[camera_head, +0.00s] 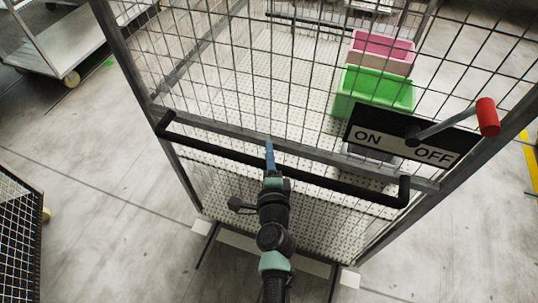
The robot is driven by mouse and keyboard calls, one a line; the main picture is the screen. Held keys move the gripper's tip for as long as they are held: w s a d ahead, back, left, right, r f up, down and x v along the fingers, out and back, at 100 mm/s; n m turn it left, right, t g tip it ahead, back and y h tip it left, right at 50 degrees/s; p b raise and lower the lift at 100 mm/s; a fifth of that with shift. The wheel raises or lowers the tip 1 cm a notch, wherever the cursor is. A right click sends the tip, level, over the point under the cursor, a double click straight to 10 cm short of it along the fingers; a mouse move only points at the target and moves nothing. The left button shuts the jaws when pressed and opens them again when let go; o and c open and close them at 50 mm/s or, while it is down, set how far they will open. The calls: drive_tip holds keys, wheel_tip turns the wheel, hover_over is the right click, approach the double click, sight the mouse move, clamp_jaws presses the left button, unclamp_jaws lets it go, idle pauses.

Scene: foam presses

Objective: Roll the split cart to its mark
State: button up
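The cart is a tall grey wire-mesh cage cart (290,215) with a pale perforated deck and a black push handle (340,184) across its near side. I cannot tell what its "split" refers to. My gripper (270,155) is at the middle of this handle, its blue fingertip overlapping the bar. Only one finger shows clearly, so I cannot tell whether it is closed around the bar. An ON/OFF plate (410,140) with a red-knobbed lever (487,117) is at the cart's right side. No floor mark is clearly identifiable as the cart's.
A green bin (375,90) and a pink bin (383,47) show through the mesh. A flat trolley (70,40) stands upper left, and a black mesh container (18,240) lower left. A yellow floor line (529,160) is at right. Concrete floor (110,150) left of the cart is clear.

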clamp_jaws()
idle(1.0)
drive_tip(key=shift+s+a+f+p, duration=0.1)
drive_tip(key=shift+s+a+p, duration=0.05)
drive_tip(key=shift+s, duration=0.2)
drive_tip(key=shift+s+a+f+p, duration=0.1)
drive_tip(key=shift+s+p, duration=0.05)
drive_tip(key=shift+s, duration=0.2)
drive_tip(key=shift+s+a+r, duration=0.1)
drive_tip(key=shift+s+r, duration=0.1)
drive_tip(key=shift+s, duration=0.1)
drive_tip(key=shift+o, duration=2.4)
unclamp_jaws()
drive_tip(key=o, duration=0.3)
drive_tip(key=shift+w+f, duration=0.1)
drive_tip(key=shift+w, duration=0.15)
drive_tip(key=shift+o, duration=0.2)
drive_tip(key=shift+s, duration=0.1)
